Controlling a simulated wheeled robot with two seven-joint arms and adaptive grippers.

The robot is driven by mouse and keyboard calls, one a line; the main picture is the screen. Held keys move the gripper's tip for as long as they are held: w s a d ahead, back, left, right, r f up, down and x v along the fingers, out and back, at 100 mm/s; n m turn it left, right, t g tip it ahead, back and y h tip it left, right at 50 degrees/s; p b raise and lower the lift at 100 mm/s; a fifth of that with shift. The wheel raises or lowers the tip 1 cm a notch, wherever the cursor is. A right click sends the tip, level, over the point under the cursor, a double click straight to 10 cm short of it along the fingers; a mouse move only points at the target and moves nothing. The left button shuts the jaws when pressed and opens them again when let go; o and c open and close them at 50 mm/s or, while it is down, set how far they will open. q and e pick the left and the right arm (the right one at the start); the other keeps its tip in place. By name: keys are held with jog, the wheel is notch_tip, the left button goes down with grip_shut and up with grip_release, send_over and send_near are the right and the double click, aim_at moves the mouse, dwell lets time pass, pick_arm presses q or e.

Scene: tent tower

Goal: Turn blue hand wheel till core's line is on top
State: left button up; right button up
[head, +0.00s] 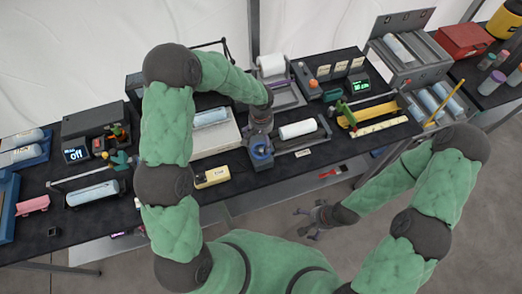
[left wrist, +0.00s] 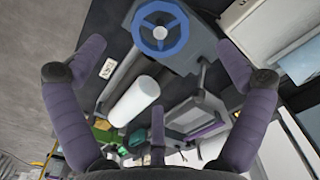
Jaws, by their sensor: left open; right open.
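The blue hand wheel (head: 262,154) is at the left end of a dark fixture on the table. In the left wrist view the wheel (left wrist: 182,30) is a spoked blue ring with a grey hub. The white core (head: 298,130) lies in the fixture beside the wheel; it also shows in the left wrist view (left wrist: 134,100). I cannot make out a line on it. My left gripper (head: 261,138) is above the wheel, partly hiding it; its purple fingers (left wrist: 162,62) are spread and hold nothing. My right gripper (head: 307,220) is open and empty, low in front of the table.
A cream box (head: 212,177) lies left of the wheel. A yellow tool (head: 370,112) and a ruler strip (head: 380,127) lie to the right. A screen reading "Off" (head: 76,154) stands at the left.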

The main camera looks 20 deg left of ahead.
aim_at(261, 151)
pick_arm(q)
notch_tip(261, 151, down, 10)
jog(key=shift+f+p, duration=0.1)
jog(key=shift+p, duration=0.2)
jog(key=shift+s, duration=0.1)
jog(key=c, duration=1.1)
